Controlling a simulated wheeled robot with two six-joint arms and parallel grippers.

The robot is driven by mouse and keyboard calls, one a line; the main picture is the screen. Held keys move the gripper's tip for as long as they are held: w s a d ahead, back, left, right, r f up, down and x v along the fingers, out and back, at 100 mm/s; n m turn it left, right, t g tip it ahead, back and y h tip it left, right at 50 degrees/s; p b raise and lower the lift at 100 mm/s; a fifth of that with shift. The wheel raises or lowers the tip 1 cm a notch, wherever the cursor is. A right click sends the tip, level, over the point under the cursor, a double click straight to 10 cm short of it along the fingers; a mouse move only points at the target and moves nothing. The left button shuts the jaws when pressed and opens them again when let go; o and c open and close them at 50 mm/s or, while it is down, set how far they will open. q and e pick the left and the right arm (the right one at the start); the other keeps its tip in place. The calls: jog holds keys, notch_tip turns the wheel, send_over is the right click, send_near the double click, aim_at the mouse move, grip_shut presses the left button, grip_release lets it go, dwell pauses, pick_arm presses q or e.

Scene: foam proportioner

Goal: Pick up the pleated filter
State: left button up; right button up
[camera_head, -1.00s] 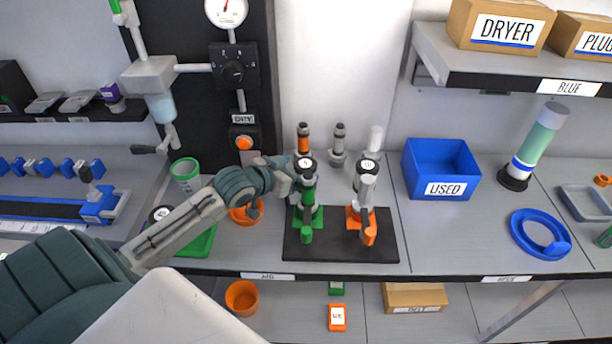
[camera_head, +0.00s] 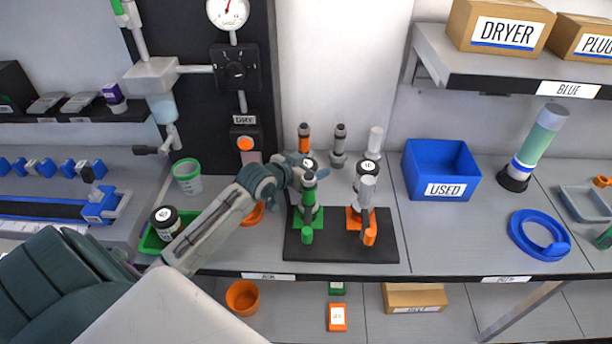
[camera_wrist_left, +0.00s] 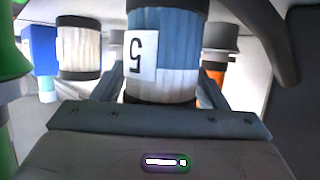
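In the left wrist view, a blue-and-white pleated cylinder with an upside-down "5" label (camera_wrist_left: 168,62) stands between the fingers of my left gripper (camera_wrist_left: 165,90). The cylinder hides the fingertips, so I cannot tell whether they touch it. A second pleated cylinder, whitish with black ends (camera_wrist_left: 79,52), stands to the left. In the head view my left gripper (camera_head: 300,172) is at the back left of the black base plate, partly behind the green-handled fitting (camera_head: 309,190). The numbered cylinder is not clear there. My right gripper is not in view.
The black base plate (camera_head: 340,252) also carries an orange-handled fitting (camera_head: 366,200). Several small cylinders, including an orange one (camera_head: 304,138), stand behind it. A blue USED bin (camera_head: 441,168) and a blue ring (camera_head: 522,240) are to the right. The bench between plate and ring is clear.

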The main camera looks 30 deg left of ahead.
pick_arm(q)
jog(key=c, duration=0.7)
jog(key=shift+r, duration=0.15)
